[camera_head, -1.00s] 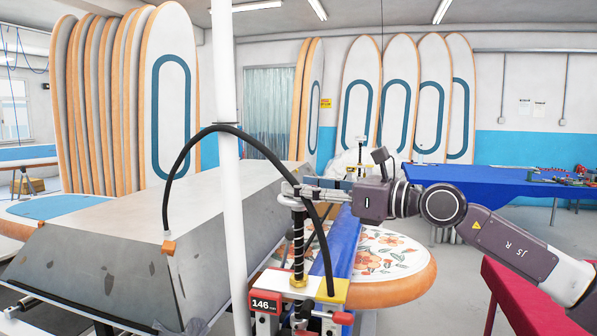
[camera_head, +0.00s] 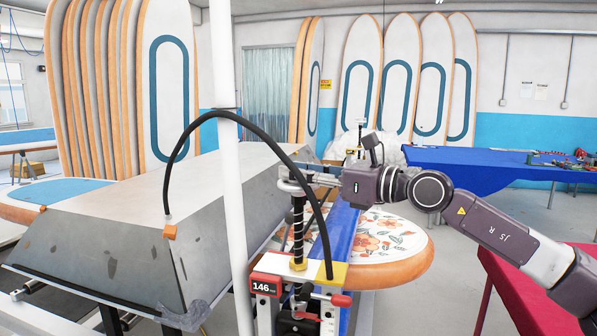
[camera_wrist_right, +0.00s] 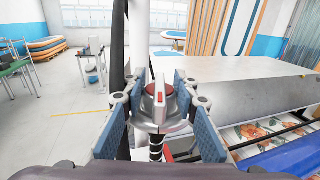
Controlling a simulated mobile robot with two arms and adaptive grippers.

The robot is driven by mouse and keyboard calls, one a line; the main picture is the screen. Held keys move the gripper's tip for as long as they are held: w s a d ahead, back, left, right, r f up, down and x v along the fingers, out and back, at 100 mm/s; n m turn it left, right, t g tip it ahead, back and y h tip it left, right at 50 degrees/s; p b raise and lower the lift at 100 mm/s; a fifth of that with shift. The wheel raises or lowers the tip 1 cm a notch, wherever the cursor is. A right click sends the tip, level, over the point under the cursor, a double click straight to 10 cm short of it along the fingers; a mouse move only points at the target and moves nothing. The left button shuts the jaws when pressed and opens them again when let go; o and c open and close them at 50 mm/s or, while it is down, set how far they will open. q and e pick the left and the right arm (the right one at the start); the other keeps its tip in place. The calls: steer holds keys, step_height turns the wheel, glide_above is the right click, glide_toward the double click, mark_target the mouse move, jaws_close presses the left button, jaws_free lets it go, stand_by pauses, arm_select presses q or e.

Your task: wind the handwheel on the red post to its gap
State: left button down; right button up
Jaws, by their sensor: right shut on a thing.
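The red post (camera_head: 265,288) stands at the bottom middle of the head view, with a black display reading 146. A threaded spindle (camera_head: 298,225) rises beside it, with the handwheel (camera_head: 296,187) at its top. In the right wrist view, the handwheel (camera_wrist_right: 159,104) shows a grey hub with a red and white pointer cap, between two blue-padded fingers. My right gripper (camera_head: 300,180) is shut on the handwheel from the right side; it also shows in the wrist view (camera_wrist_right: 160,112). The gap that the wheel sets cannot be made out. My left gripper is not in view.
A black hose (camera_head: 252,125) arches over the spindle, close to my right gripper. A white pole (camera_head: 229,170) stands left of it. A large grey metal box (camera_head: 110,235) fills the left. A flowered board (camera_head: 390,258) lies behind, and a red table (camera_head: 520,290) stands at right.

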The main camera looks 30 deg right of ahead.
steer(key=shift+f+n+g+y+b, duration=0.25)
steer(key=shift+n+y+b, duration=0.2)
steer(key=shift+b, duration=0.75)
steer(key=shift+r+n+g+y+b, duration=0.25)
steer(key=shift+n+g+y+b, duration=0.15)
steer(key=shift+y, duration=0.35)
steer(key=shift+n+g+y, duration=0.65)
steer(key=shift+n+y, duration=0.1)
steer(key=shift+y, duration=0.15)
steer(key=o, duration=1.2)
steer(key=shift+v, duration=6.15)
